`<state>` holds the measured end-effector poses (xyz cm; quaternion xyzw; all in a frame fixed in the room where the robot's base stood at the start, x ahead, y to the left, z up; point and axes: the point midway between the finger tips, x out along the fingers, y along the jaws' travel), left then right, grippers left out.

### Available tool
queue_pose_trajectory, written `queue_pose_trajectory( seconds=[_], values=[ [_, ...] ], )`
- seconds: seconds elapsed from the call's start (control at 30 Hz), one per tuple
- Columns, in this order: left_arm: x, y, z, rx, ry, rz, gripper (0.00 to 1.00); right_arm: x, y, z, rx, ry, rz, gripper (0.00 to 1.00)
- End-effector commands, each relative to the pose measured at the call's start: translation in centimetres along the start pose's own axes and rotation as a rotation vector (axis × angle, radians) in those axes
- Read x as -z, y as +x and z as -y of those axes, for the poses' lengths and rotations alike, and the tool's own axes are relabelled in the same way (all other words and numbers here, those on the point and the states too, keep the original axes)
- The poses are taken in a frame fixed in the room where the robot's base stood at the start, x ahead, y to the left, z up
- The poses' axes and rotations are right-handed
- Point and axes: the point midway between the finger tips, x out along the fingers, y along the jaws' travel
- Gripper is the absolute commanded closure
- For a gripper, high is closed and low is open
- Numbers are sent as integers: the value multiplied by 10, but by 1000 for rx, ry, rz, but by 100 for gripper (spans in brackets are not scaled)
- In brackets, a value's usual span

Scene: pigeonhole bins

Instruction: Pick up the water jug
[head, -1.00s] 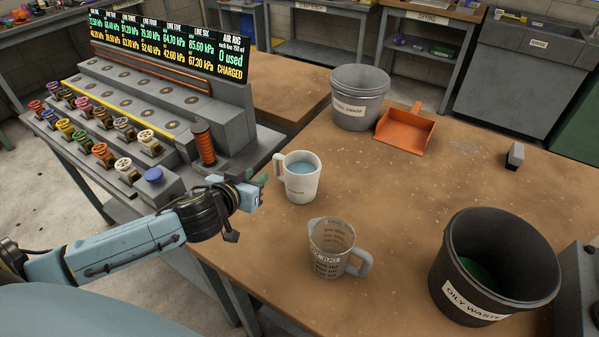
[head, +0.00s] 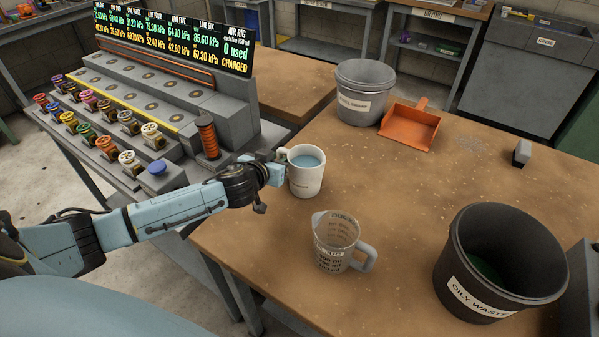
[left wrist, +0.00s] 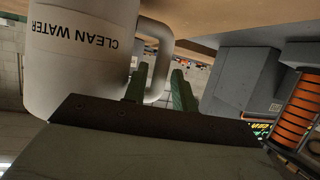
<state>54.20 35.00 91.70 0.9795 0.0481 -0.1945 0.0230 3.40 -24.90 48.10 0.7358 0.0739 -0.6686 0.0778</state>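The water jug (head: 306,173) is a white jug with blue water in it, upright on the brown bench in the head view. In the left wrist view the jug (left wrist: 80,55) shows large and upside down, labelled "CLEAN WATER". Its handle (left wrist: 162,50) points toward my left gripper. My left gripper (head: 281,165) is at the handle side of the jug. In the left wrist view its two green fingers (left wrist: 159,85) are apart, one on each side of the handle's lower part. Whether they touch it I cannot tell. My right gripper is not in view.
A clear measuring jug (head: 336,243) stands in front of the water jug. A black "OILY WASTE" bin (head: 478,297) is at right. A grey bucket (head: 362,108) and orange dustpan (head: 410,128) are behind. A valve rig (head: 190,110) stands left.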

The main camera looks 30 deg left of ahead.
Motion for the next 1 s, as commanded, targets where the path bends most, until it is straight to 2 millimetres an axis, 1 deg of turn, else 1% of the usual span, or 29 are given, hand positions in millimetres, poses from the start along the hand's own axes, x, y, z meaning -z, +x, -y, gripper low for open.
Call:
queue_pose_trajectory(
  seconds=[0.07,0.27,0.47,0.5,0.83,0.93,1.0],
  values=[
    [0,3,0,-1,0,-1,73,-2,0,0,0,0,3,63],
    [0,3,0,0,0,0,73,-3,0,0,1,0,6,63],
    [0,3,0,0,0,0,98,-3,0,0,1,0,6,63],
    [0,3,0,0,0,0,100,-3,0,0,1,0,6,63],
    [4,2,0,-1,-1,-4,100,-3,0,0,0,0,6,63],
    [11,-1,0,0,-1,-5,100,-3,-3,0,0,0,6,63],
    [22,-5,0,-1,-1,-7,100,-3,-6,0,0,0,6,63]
  ],
)
